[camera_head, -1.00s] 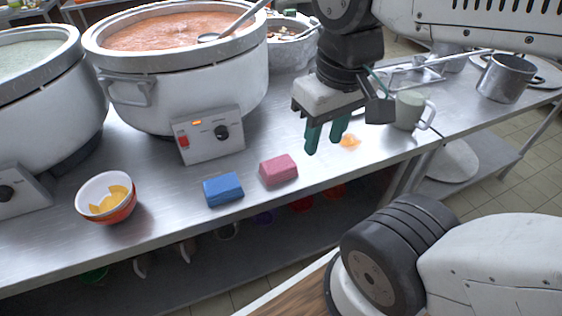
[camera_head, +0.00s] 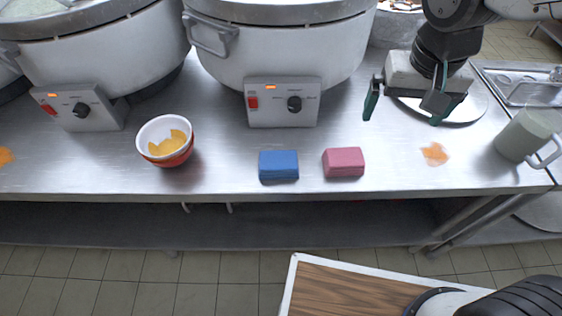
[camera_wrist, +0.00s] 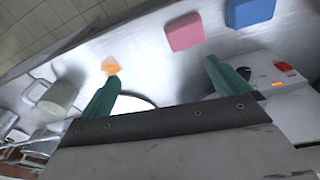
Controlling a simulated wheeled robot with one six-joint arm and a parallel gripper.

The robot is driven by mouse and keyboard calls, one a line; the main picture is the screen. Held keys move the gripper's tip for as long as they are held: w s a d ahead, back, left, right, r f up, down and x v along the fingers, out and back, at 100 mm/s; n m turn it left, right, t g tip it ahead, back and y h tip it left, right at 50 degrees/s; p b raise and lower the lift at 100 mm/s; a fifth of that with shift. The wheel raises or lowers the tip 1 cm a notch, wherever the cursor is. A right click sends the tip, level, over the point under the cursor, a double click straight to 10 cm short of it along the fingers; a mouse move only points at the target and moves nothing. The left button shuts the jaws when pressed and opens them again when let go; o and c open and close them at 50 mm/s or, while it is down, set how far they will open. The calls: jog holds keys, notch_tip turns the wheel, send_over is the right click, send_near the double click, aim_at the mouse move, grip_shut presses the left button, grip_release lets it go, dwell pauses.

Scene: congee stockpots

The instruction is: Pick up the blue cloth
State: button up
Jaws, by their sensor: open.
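The blue cloth (camera_head: 278,165) is a folded block lying on the steel counter near its front edge, left of a pink cloth (camera_head: 343,162). In the wrist view the blue cloth (camera_wrist: 249,12) is at the top edge, partly cut off, with the pink cloth (camera_wrist: 184,32) beside it. My gripper (camera_head: 407,108) is open and empty above the counter, right of and farther back than both cloths. In the wrist view my gripper (camera_wrist: 160,85) shows its two green fingers spread wide, with neither cloth between them.
A large pot with a control box (camera_head: 283,102) stands behind the cloths. Stacked bowls (camera_head: 166,140) with orange pieces are left of the blue cloth. An orange spill (camera_head: 434,154) and a grey-green mug (camera_head: 527,134) lie to the right.

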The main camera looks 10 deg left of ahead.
jog(key=w+a+f+n, duration=0.1)
jog(key=a+f, duration=0.5)
jog(key=a, duration=0.4)
send_over(278, 160)
jog(key=d, duration=0.1)
jog(key=shift+n+y, duration=0.3)
jog(key=shift+n, duration=0.1)
jog(key=f, duration=0.6)
jog(key=shift+s+f, duration=0.2)
jog(key=shift+f, duration=0.2)
jog(key=f, duration=0.4)
jog(key=a+f, duration=0.1)
jog(key=f, duration=0.2)
jog(key=shift+w+f, duration=0.1)
jog(key=shift+w, duration=0.1)
jog(key=shift+w+f, duration=0.1)
jog(key=shift+f, duration=0.4)
jog(key=c, duration=0.7)
